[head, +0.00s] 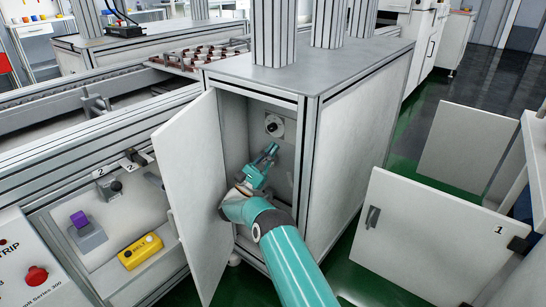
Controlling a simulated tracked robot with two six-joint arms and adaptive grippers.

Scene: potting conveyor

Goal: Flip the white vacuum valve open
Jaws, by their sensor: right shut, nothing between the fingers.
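The white vacuum valve (274,126) appears to be the round pale fitting with a dark centre on the back wall inside the open cabinet. Which way its handle points is too small to tell. My right gripper (272,148), teal and grey, is inside the cabinet, just below the valve in the picture. It is shut and empty. A small gap shows between its fingertips and the valve, and I cannot tell the depth between them. My left gripper is out of view.
The cabinet door (190,190) stands open to the left of my right arm. The cabinet's right side panel (355,150) is closed. A white panel marked 1 (430,235) stands at right. A yellow box (140,251) and a purple button (79,219) sit at left.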

